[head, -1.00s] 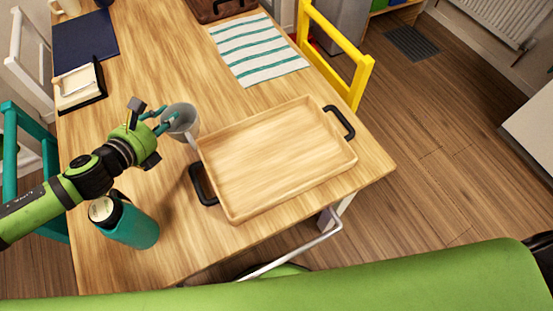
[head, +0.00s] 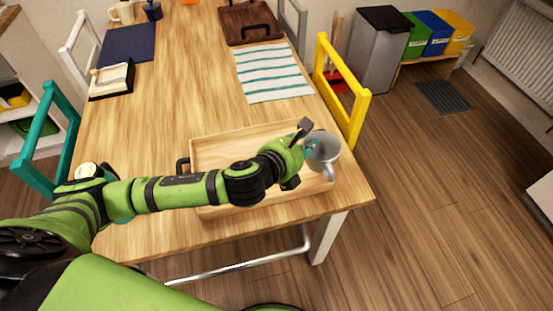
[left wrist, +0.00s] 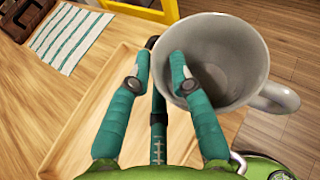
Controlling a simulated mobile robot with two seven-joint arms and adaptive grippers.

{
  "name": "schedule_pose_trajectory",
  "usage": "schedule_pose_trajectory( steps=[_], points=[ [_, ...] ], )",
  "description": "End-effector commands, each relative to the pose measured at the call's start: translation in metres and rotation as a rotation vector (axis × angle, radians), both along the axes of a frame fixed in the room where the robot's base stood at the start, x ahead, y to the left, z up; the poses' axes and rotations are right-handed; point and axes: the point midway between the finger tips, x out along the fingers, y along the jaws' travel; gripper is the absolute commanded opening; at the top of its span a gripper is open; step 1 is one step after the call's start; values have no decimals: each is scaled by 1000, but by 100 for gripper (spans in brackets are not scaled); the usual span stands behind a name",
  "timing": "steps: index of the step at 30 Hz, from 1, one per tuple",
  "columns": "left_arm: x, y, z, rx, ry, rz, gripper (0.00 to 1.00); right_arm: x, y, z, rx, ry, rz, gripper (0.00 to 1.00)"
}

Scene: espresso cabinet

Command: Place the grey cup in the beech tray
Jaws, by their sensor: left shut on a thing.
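The grey cup (head: 328,154) is upright or nearly so at the right end of the beech tray (head: 222,129) in the head view. My left gripper (head: 306,149) is shut on its wall. In the left wrist view the cup (left wrist: 238,60) is open towards me and looks empty, its handle to the lower right. My left fingers (left wrist: 160,72) pinch its near rim, one inside and one outside. The cup seems held above the tray's right edge; its exact height is hard to tell. My left arm hides much of the tray. My right gripper is not in view.
A yellow chair (head: 343,92) stands close behind the cup. A striped cloth (head: 272,73) lies beyond the tray. A teal bottle (head: 118,205) is mostly hidden behind my left arm. A dark brown tray (head: 248,24) sits at the far end. The table's middle is clear.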

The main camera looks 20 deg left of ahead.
Motion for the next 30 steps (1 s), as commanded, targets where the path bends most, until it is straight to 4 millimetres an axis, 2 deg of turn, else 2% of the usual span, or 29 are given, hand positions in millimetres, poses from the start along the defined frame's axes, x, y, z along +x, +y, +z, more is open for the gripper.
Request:
schedule_pose_trajectory(
  steps=[1, 6, 13, 19, 25, 30],
  points=[
    [6, 12, -7, 7, 1, 8, 0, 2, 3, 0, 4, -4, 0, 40],
    [29, 44, -31, 6, 1, 8, 0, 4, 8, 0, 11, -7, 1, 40],
    [54, 78, -56, 2, 0, 5, 0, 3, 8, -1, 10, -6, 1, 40],
    [60, 87, -68, 0, 1, 2, 0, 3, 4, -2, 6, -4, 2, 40],
    [60, 87, -97, -1, 3, 3, 0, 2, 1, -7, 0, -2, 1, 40],
    [60, 87, -103, -1, -1, 1, 0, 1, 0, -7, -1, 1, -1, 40]
  ],
)
